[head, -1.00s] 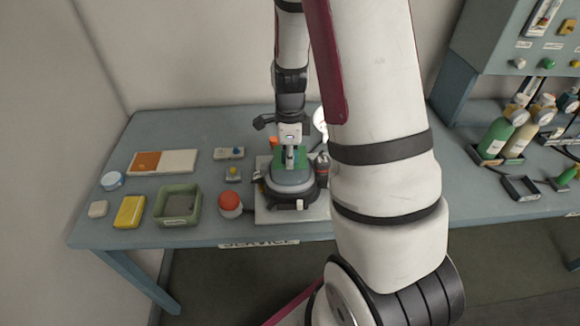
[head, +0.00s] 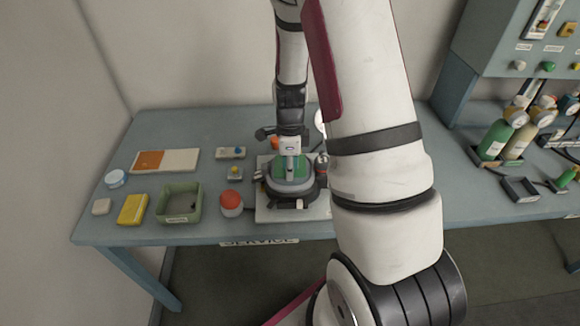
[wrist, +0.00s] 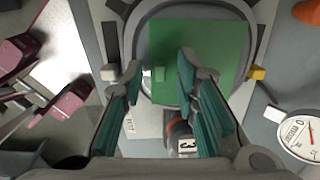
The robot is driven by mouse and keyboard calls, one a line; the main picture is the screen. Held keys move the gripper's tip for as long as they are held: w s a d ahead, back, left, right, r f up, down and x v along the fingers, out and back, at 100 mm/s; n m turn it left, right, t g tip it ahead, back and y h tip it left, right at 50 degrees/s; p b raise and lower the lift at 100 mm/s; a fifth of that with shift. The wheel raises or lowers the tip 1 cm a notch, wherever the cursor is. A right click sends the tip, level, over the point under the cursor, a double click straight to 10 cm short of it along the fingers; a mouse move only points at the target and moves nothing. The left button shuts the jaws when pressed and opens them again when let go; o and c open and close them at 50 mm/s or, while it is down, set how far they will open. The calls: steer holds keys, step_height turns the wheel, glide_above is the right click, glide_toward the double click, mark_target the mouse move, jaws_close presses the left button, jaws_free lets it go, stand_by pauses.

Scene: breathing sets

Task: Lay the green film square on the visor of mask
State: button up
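The mask (head: 290,193) sits on a pale board on the bench, its visor facing up. The green film square (head: 303,165) is over the visor; in the wrist view the film (wrist: 212,45) is within the grey visor frame (wrist: 133,45), slightly turned. It looks flat, but I cannot tell whether it touches everywhere. In the head view my gripper (head: 290,160) partly hides film and visor.
Left of the mask stand a red-topped jar (head: 231,203), a green tray (head: 180,205) and a yellow block (head: 132,209). An orange-and-white panel (head: 165,161) lies behind. A round gauge (wrist: 298,136) is close to the mask. Bottles (head: 495,138) stand at the right.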

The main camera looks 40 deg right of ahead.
steer(key=shift+r, duration=0.15)
step_height(320, 180, up, 12)
steer(key=b, duration=0.2)
steer(key=s+a+r+n+t, duration=0.3)
steer(key=s+a+r+n, duration=0.2)
steer(key=a+r+n, duration=0.6)
steer(key=s+a+r+n+t, duration=0.2)
steer(key=s+a+r+n, duration=0.3)
steer(key=s+n, duration=0.5)
steer(key=shift+r+n+t, duration=0.3)
steer(key=shift+r+n, duration=1)
steer(key=shift+n, duration=1)
